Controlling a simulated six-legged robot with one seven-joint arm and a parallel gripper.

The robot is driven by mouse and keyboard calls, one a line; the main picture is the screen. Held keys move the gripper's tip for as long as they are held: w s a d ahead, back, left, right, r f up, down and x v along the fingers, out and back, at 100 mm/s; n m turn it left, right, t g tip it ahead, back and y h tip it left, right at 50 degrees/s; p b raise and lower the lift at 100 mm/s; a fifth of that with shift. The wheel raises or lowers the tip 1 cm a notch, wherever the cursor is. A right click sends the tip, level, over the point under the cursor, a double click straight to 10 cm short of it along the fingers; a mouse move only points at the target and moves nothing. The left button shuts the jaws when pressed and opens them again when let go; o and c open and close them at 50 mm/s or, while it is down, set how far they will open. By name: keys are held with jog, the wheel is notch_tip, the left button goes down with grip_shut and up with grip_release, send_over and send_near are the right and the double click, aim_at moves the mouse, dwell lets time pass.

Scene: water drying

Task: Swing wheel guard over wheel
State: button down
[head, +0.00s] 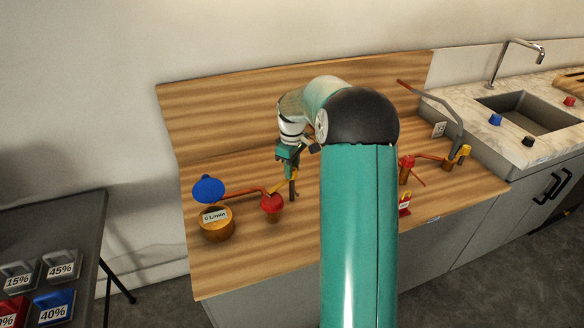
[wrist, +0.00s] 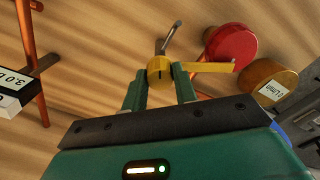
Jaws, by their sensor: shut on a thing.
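My gripper (head: 289,172) is over the wooden bench, left of my arm in the head view. In the wrist view my gripper (wrist: 160,92) has its two fingers on either side of a round yellow knob (wrist: 160,71) and is shut on it. A flat yellow bar (wrist: 213,67) reaches from the knob to the right, and a grey metal rod (wrist: 172,38) shows behind it. A red round cap (wrist: 232,43) is close by to the right; it also shows in the head view (head: 272,201). Which part is the guard and which the wheel is not clear.
A wooden cylinder (head: 216,224) with an L/min label stands left of the red cap, with a blue disc (head: 208,188) by it. More red and yellow fittings (head: 406,165) stand right of my arm. A sink (head: 530,112) is farther right.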

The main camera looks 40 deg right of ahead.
jog(key=shift+n, duration=0.8)
jog(key=c, duration=1.1)
grip_release()
jog(key=shift+w, duration=0.1)
notch_tip(320, 180, up, 14)
jog(key=shift+f, duration=0.1)
